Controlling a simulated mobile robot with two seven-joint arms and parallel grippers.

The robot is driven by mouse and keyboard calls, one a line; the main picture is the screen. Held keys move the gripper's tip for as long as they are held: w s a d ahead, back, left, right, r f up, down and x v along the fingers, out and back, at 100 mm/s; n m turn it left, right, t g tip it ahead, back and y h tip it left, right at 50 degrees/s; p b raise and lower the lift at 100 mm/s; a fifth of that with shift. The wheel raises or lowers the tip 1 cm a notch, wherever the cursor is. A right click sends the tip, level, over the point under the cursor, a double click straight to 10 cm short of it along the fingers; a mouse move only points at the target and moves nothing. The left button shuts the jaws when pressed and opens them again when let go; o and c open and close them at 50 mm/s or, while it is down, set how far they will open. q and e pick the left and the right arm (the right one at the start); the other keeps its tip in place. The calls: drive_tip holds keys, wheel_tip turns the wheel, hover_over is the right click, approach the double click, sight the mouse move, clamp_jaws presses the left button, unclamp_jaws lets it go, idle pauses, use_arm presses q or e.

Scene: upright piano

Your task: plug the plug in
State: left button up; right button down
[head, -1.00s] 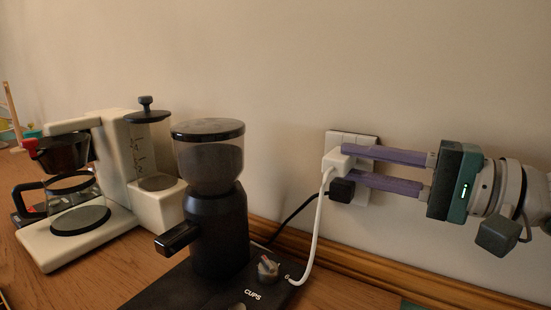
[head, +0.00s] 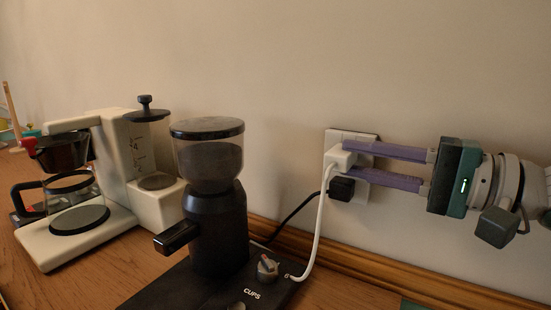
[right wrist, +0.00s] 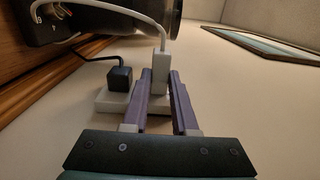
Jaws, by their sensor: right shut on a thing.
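A white plug (head: 340,158) with a white cable is at the upper part of the white wall socket plate (head: 361,194). My right gripper (head: 350,160) comes in from the right with its two purple fingers shut on the white plug. In the right wrist view the white plug (right wrist: 160,75) stands between the fingertips, against the white socket block (right wrist: 110,103). I cannot tell whether it is fully seated. A black plug (head: 341,189) sits in the socket just below it and shows beside the fingers in the right wrist view (right wrist: 119,78). My left gripper is not in view.
A black coffee grinder (head: 215,225) stands on the wooden counter, with the white cable running to its base. A cream coffee maker (head: 120,165) with a glass carafe stands at the left. A wooden strip (head: 345,263) runs along the wall's foot. The wall above is clear.

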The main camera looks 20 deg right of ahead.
drive_tip(key=c, duration=0.6)
unclamp_jaws()
drive_tip(key=shift+d, duration=0.1)
drive_tip(key=v, duration=0.9)
drive_tip(key=shift+s+d, duration=0.2)
drive_tip(key=shift+s, duration=0.15)
